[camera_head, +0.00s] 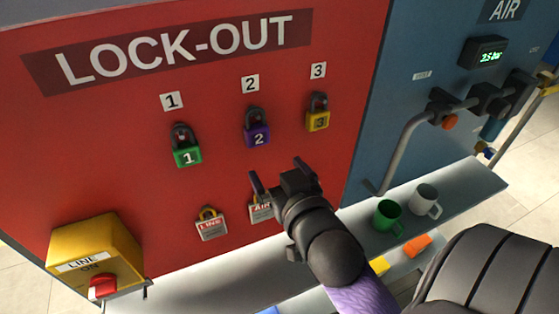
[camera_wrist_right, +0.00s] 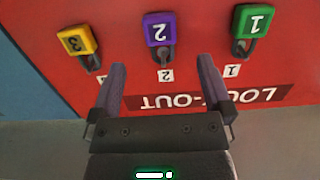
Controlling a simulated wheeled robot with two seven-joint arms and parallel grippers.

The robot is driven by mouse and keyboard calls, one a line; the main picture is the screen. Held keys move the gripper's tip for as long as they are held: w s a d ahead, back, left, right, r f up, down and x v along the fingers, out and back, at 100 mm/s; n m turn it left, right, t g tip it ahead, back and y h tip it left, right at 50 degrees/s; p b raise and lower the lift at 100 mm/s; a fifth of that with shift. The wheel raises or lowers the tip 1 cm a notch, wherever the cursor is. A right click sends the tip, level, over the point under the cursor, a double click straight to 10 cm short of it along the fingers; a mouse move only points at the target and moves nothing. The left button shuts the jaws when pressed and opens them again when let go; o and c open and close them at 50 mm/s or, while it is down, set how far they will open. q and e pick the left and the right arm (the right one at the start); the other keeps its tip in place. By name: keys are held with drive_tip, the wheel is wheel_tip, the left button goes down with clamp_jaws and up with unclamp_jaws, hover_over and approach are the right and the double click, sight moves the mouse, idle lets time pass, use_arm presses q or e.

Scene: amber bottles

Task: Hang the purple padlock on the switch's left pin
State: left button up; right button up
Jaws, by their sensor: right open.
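The purple padlock (camera_head: 257,133), marked 2, hangs upright on the red board under the number 2 label. In the right wrist view the purple padlock (camera_wrist_right: 159,30) appears upside down, ahead of and roughly centred between my fingers. My right gripper (camera_head: 278,172) is open and empty, below the purple padlock and apart from it; it also shows in the right wrist view (camera_wrist_right: 160,66). The yellow switch box (camera_head: 95,252), labelled LINE ON, has a red knob (camera_head: 103,286) and sits at the lower left. A small dark pin shows right of the knob; its left pin is not clear. My left gripper is out of view.
A green padlock (camera_head: 187,157) and a yellow padlock (camera_head: 318,120) hang either side of the purple one. Tags hang below, one partly behind my gripper. A shelf (camera_head: 470,193) with a green mug (camera_head: 387,216) and a white mug (camera_head: 425,200) runs at the right.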

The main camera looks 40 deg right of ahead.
sight(258, 134)
drive_tip(key=shift+t, duration=0.3)
drive_tip(key=x, duration=0.3)
drive_tip(key=r+b+x, duration=0.1)
drive_tip(key=x, duration=0.2)
drive_tip(key=b+x, duration=0.1)
drive_tip(key=x, duration=0.2)
drive_tip(key=shift+w+d+r, duration=0.1)
drive_tip(key=shift+d+r, duration=0.05)
drive_tip(key=shift+r, duration=0.25)
drive_tip(key=shift+w+d+f, duration=0.1)
drive_tip(key=shift+w+f, duration=0.05)
drive_tip(key=shift+w, duration=0.3)
drive_tip(key=c, duration=1.3)
drive_tip(key=shift+r+p, duration=0.6)
drive_tip(key=shift+s, duration=0.1)
